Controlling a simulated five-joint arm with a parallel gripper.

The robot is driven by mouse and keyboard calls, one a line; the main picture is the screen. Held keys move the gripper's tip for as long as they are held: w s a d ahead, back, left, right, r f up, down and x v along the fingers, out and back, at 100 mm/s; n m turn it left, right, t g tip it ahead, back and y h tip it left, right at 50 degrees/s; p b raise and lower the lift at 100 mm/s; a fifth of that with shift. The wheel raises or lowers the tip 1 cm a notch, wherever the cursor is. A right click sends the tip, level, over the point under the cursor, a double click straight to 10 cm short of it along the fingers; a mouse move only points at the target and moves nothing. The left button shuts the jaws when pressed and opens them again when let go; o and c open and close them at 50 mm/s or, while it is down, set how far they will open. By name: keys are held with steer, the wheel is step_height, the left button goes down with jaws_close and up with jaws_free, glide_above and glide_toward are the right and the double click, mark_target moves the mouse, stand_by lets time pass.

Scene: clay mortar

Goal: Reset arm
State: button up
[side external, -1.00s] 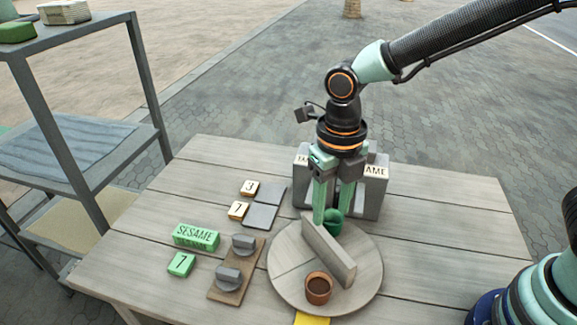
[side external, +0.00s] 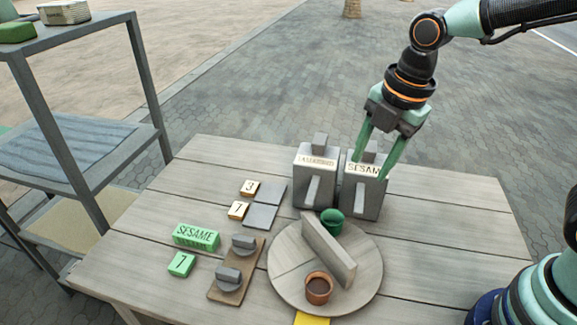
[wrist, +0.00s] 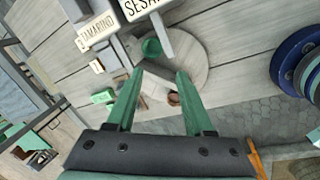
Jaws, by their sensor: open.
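My gripper (side external: 378,152) is open and empty, raised in front of the right grey box labelled SESAM..., whose last letters are hidden by a finger. That SESAME box (side external: 361,197) stands beside a second grey box (side external: 316,180), which reads TAMARIND in the wrist view. A green cup (side external: 332,222) and a brown cup (side external: 318,289) stand on the round board (side external: 369,262), on opposite sides of a grey upright divider (side external: 327,249). In the wrist view, my two green fingers (wrist: 155,88) are spread apart with nothing between them.
A green SESAME block (side external: 196,237) and a green 7 tile (side external: 181,265) lie at the left. Tiles marked 3 (side external: 249,188) and 7 (side external: 238,210) lie beside grey squares. A brown board (side external: 237,268) holds two grey knobs. A shelf (side external: 82,120) stands left of the table.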

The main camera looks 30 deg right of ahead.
steer(key=s+d+r+m+t, duration=0.1)
steer(key=d+m, duration=0.4)
steer(key=m, duration=0.5)
steer(key=s+d+r+m+t, duration=0.2)
steer(key=d+m, duration=0.3)
steer(key=m, duration=0.6)
steer(key=shift+s+r+h, duration=0.2)
steer(key=shift+r+h, duration=0.2)
steer(key=shift+r, duration=0.4)
